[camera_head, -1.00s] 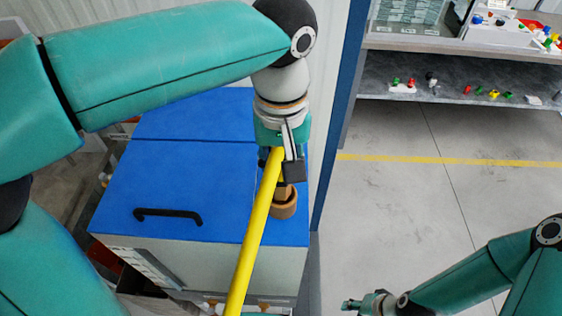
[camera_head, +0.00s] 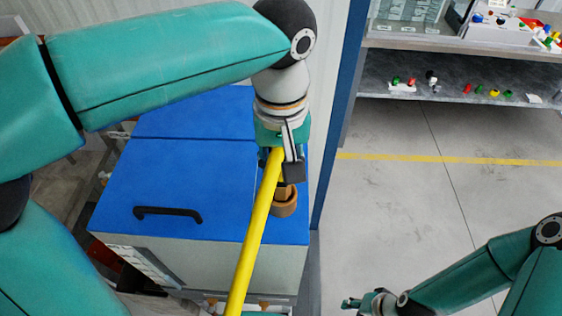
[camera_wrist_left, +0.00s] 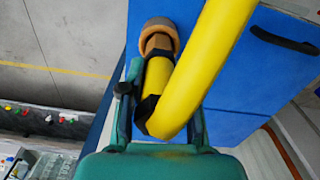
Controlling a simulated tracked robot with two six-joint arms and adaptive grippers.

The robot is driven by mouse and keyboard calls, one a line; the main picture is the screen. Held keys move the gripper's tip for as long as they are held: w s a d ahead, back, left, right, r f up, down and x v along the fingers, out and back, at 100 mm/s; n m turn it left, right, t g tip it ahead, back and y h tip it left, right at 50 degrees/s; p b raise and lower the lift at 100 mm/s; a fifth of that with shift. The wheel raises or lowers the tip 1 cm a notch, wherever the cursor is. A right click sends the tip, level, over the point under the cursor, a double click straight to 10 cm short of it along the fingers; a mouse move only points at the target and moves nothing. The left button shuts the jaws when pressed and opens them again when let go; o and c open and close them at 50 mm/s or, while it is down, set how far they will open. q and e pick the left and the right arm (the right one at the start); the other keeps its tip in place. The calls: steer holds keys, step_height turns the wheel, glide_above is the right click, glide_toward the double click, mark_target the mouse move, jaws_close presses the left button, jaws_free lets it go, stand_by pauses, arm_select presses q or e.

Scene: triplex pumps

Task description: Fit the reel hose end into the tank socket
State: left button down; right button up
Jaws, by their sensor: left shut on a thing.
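The yellow reel hose (camera_head: 254,235) runs up from the bottom of the head view to my left gripper (camera_head: 281,170), which is shut on its end. The brown tank socket (camera_head: 285,206) stands on the blue tank top, directly below the gripper. In the left wrist view the hose (camera_wrist_left: 212,60) bends sharply back beside its held end. The brass-coloured hose end (camera_wrist_left: 157,44) points into the ring of the socket (camera_wrist_left: 160,27) and overlaps it. I cannot tell how deep it sits. My right gripper (camera_head: 351,303) is low in the head view, away from the tank; its fingers are too small to judge.
The tank's blue top (camera_head: 185,180) carries a black handle (camera_head: 168,214) left of the hose. A blue post (camera_head: 338,120) stands close to the right of the tank. A shelf (camera_head: 455,78) with small coloured parts is at the back right. The grey floor between is clear.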

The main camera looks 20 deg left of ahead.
steer(key=shift+r, duration=0.2)
steer(key=shift+r+p, duration=0.2)
steer(key=shift+p, duration=0.1)
steer(key=shift+r+p, duration=0.4)
steer(key=shift+p, duration=0.05)
stand_by(2.5)
